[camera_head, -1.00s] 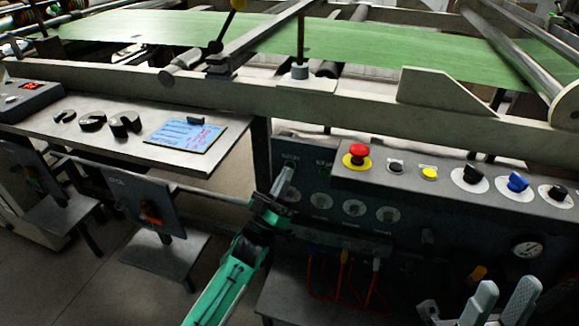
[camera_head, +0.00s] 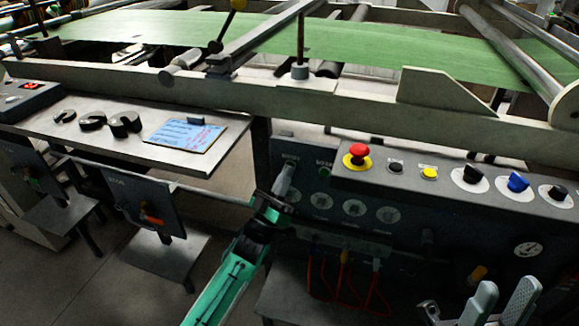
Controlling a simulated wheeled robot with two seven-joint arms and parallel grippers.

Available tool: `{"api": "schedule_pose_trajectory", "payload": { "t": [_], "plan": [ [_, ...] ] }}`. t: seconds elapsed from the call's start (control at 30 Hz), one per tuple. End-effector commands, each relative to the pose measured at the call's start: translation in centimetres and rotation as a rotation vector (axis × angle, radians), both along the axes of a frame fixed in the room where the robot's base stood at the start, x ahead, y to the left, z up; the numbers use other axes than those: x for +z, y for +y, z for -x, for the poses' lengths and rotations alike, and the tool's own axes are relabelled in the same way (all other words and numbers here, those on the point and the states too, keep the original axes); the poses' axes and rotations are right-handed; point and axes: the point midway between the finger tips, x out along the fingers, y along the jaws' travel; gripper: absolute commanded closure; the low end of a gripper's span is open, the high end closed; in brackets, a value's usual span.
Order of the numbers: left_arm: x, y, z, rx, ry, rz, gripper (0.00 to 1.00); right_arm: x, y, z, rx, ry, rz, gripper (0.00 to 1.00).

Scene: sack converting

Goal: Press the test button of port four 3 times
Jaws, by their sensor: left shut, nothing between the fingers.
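The dark grey port panel (camera_head: 410,240) stands below the ledge at centre right. My right gripper (camera_head: 503,303) is open and empty at the bottom right.
A red mushroom button (camera_head: 359,152), a yellow button (camera_head: 429,173) and several knobs sit on the ledge above. Red and orange cables (camera_head: 343,275) hang below the ports. A side table (camera_head: 60,128) with a blue note (camera_head: 186,134) is at left.

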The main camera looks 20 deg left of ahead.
Motion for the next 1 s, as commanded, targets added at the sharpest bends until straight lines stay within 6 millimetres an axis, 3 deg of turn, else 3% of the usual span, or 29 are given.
{"api": "schedule_pose_trajectory", "payload": {
  "t": [0.37,0.7,1.0],
  "plan": [
    [0.1,0.1,1.6,0.001,0.001,0.000,1.00,1.0,0.0,0.0,0.001,0.000,0.000,0.64],
    [0.0,0.1,1.8,0.000,0.000,0.000,1.00,1.1,0.0,0.0,0.001,0.000,0.000,0.64],
    [0.1,0.2,4.5,0.000,0.003,0.001,1.00,2.5,0.0,0.0,0.001,0.000,0.000,0.64]
  ]
}}
